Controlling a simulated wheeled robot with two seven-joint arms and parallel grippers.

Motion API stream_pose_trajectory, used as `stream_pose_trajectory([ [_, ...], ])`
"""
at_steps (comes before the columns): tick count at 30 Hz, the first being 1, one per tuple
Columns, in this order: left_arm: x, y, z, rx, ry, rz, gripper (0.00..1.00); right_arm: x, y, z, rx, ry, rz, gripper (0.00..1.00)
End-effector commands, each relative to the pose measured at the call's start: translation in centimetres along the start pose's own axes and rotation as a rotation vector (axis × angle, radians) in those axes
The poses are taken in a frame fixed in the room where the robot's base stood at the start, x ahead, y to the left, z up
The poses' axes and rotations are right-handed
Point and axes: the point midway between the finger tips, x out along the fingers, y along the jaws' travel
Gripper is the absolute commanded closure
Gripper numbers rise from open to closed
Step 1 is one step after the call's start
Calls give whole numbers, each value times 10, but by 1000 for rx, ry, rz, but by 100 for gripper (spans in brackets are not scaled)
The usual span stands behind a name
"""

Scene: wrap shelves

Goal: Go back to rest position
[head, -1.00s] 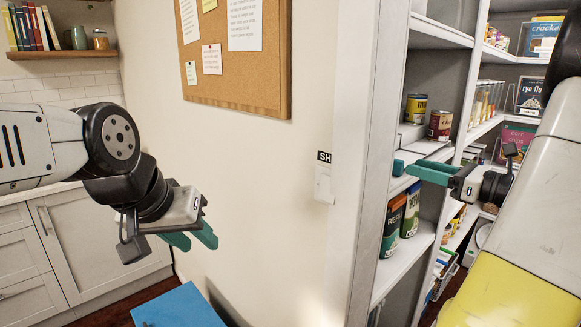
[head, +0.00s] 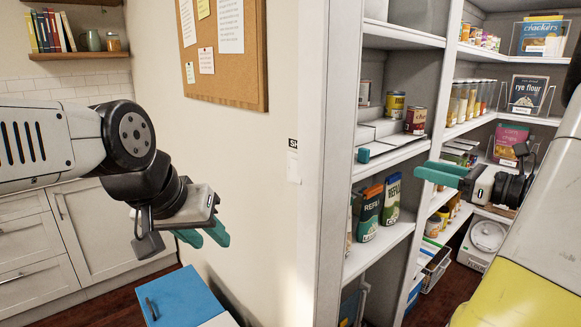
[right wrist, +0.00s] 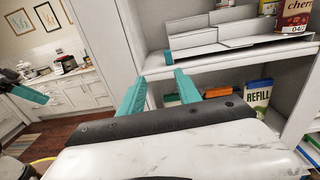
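My left gripper (head: 212,240), with teal fingers, hangs at the left of the head view in front of the cream wall. Its fingers look parted and nothing shows between them. My right gripper (head: 424,172) is in front of the shelves at the right and points left. In the right wrist view its two teal fingers (right wrist: 157,82) stand apart with nothing held between them. The shelf edge lies just beyond them.
Cans (head: 395,104) and refill packs (head: 370,212) stand on the shelves. A blue-topped cabinet (head: 182,293) stands low below my left gripper. The door frame (head: 318,120) stands between both arms.

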Motion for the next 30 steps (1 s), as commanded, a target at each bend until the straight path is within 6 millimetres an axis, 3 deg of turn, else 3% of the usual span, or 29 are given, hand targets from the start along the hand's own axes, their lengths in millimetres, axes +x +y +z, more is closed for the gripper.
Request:
stream_pose_trajectory([
  [11, 0, 0, 0, -1, -1, 0, 64, 36, 68, -5, -192, 152, 191, 60],
  [17, 0, 0, 0, -1, -1, 0, 64, 52, 137, -18, -451, 301, 400, 60],
  [20, 0, 0, 0, -1, -1, 0, 64, 52, 180, -30, -675, 394, 551, 60],
  [24, 0, 0, 0, -1, -1, 0, 64, 33, 234, -51, -1167, 525, 816, 60],
  [27, 0, 0, 0, -1, -1, 0, 64, 16, 248, -60, -1568, 584, 980, 60],
  [30, 0, 0, 0, -1, -1, 0, 64, 5, 250, -59, -1910, 610, 1087, 60],
])
